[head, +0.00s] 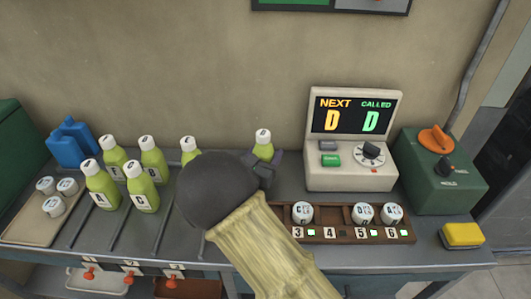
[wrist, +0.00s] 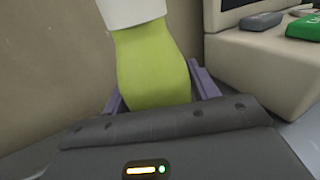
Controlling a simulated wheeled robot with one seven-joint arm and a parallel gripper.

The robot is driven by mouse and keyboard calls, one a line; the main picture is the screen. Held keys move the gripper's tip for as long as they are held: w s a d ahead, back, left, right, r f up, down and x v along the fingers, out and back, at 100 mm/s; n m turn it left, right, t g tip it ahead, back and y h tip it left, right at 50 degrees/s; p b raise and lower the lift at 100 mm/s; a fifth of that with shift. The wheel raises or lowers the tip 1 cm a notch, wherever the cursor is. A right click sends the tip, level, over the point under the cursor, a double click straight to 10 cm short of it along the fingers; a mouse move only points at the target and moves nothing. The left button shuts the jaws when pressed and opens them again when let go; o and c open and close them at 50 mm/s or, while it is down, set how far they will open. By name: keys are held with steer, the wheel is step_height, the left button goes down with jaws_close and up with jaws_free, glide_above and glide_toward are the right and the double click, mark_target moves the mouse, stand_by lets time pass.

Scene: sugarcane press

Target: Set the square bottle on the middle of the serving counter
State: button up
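A yellow-green bottle with a white lettered cap (head: 263,145) is upright at my gripper (head: 268,168), near the back of the grey counter (head: 225,236). In the wrist view the same bottle (wrist: 150,62) stands between my two purple fingers, which press close to both its sides. Its base and label are hidden, and I cannot tell whether it touches the counter or whether it is square. Several similar bottles (head: 102,187) stand at the left between dark rails; one (head: 189,147) is partly hidden by my arm.
A display console (head: 350,178) reading "NEXT D, CALLED D" stands just right of the held bottle. A brown rack (head: 335,237) with white-capped items, a green box (head: 425,180) and a yellow block (head: 462,235) lie at the right.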

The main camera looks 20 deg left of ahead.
steer(key=shift+o, duration=0.9)
steer(key=shift+r, duration=0.1)
steer(key=shift+r, duration=0.15)
steer(key=s, duration=0.4)
steer(key=s+a, duration=0.1)
steer(key=s, duration=0.3)
steer(key=s+a, duration=0.1)
steer(key=s, duration=0.3)
steer(key=shift+p, duration=0.3)
steer(key=shift+w, duration=0.1)
